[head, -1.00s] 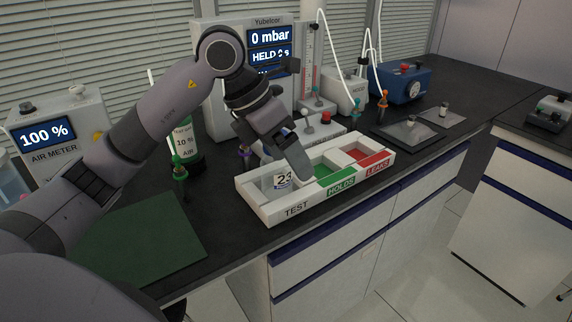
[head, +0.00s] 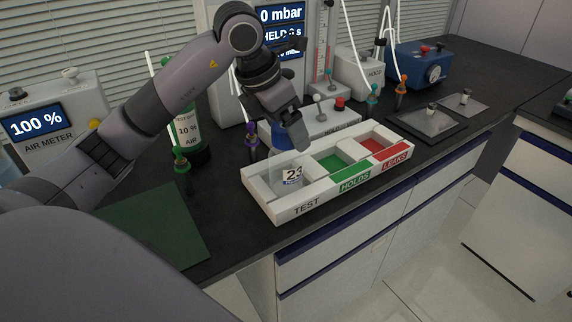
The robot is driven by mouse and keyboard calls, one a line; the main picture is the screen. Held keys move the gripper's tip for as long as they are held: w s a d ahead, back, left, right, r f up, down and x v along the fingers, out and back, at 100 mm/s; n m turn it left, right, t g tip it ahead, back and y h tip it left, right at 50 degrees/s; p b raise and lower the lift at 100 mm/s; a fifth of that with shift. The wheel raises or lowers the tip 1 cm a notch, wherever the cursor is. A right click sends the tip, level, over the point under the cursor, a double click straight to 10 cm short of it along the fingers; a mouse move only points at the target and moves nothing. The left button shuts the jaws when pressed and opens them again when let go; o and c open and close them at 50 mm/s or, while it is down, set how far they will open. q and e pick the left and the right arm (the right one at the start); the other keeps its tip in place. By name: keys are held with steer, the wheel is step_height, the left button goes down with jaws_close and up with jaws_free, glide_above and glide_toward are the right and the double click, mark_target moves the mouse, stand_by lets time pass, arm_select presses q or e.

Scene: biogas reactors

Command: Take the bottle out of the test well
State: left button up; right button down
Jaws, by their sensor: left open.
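The clear bottle (head: 290,163) has a label reading 23 and stands in the TEST well of the white tray (head: 279,212). Its lower part is hidden by the tray's front wall. A blue cap (head: 280,139) shows at its top. My left gripper (head: 288,134) is open and points down at the cap from above, with its fingers close around it. I cannot tell whether they touch it. The wrist and fingers hide part of the cap. My right gripper is not in view.
The green HOLDS well (head: 331,162) and red LEAKS well (head: 371,147) look empty. Tubes with coloured fittings, such as the purple one (head: 251,136), stand behind the tray. A grey instrument (head: 326,117) is close behind. A green mat (head: 158,230) lies clear at left.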

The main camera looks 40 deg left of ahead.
arm_select(q)
steer(key=shift+x, duration=1.2)
steer(key=c, duration=1.3)
steer(key=shift+c, duration=1.4)
steer(key=shift+r, duration=0.15)
